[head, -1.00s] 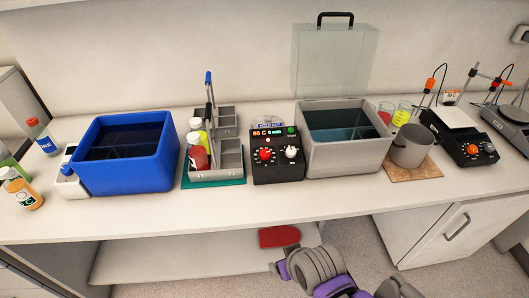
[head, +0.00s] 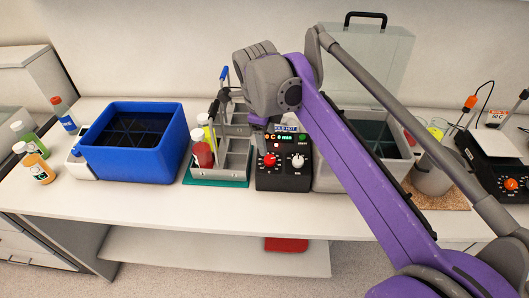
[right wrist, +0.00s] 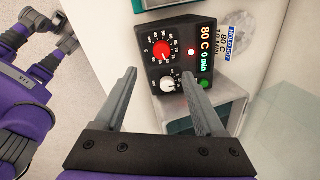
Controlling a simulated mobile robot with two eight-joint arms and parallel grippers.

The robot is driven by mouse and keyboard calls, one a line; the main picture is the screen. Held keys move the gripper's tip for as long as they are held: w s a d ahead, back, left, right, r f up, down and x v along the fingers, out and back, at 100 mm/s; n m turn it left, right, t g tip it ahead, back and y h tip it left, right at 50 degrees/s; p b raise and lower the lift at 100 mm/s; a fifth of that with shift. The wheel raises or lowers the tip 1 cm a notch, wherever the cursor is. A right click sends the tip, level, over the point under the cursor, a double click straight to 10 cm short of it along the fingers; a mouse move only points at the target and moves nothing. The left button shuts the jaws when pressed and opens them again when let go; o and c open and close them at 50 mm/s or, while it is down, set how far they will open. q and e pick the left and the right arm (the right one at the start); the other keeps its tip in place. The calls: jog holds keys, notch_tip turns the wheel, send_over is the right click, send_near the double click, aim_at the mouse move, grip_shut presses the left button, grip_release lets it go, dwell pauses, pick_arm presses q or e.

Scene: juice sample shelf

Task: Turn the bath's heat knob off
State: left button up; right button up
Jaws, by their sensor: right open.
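The black control box (head: 284,179) stands on the bench against the left side of the grey bath (head: 326,178). Its red knob (head: 269,160) has a numbered dial and also shows in the right wrist view (right wrist: 162,50). A white knob (right wrist: 168,85) sits beside it. The display (right wrist: 206,47) reads 80 C and 0 min, and a small red light is lit. My right gripper (right wrist: 160,88) is open and empty, its fingers pointing at the box. My left gripper is out of view.
A grey rack (head: 233,171) with bottles stands just left of the box, with a blue tub (head: 130,163) beyond it. A metal beaker (head: 431,180) stands right of the bath, partly behind my arm. The bench front is clear.

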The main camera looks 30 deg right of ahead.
aim_at(270, 158)
jog(key=shift+m, duration=0.5)
jog(key=x, duration=1)
jog(key=shift+w+d+f+b, duration=0.1)
jog(key=shift+w+f+b, duration=0.1)
jog(key=shift+w+b, duration=0.15)
grip_shut()
